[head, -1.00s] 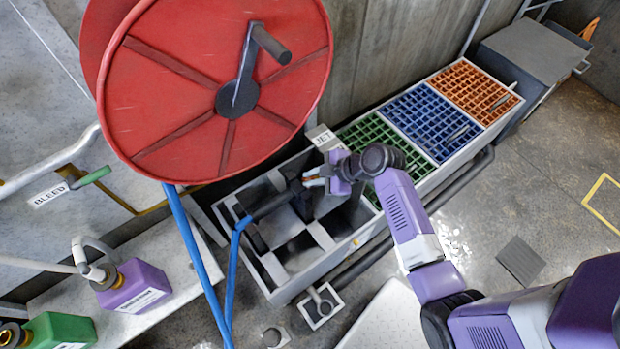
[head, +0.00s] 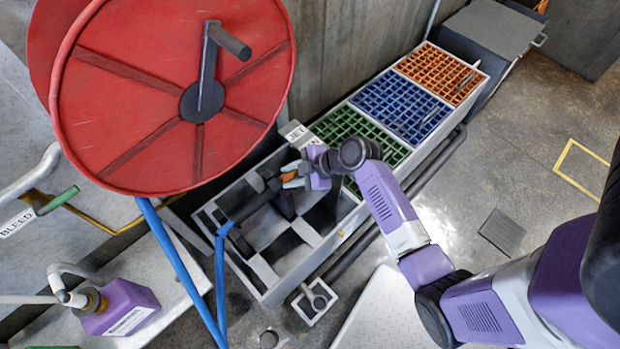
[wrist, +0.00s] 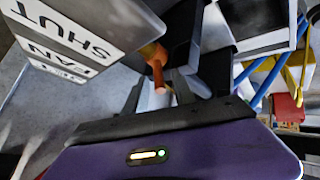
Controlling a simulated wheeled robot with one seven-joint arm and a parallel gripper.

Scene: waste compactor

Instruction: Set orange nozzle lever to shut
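The orange nozzle lever (head: 288,177) sits at the end of a dark nozzle (head: 258,185) over the grey compartment bin. It also shows in the wrist view (wrist: 155,66), its tip pointing down toward my fingers. My gripper (head: 292,177) is at the lever, with pale fingers apart on either side of it. In the wrist view the lever tip lies between the fingers, and a gap seems to remain; contact is unclear. A white label plate (wrist: 75,38) reads SHUT and FAN upside down, with a third line partly legible. The lever's pivot is partly hidden.
A large red hose reel (head: 175,95) stands at upper left, with blue hose (head: 180,265) running down. Green, blue and orange grates (head: 400,108) extend to the upper right. A purple jug (head: 120,308) stands at lower left. Open floor lies at right.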

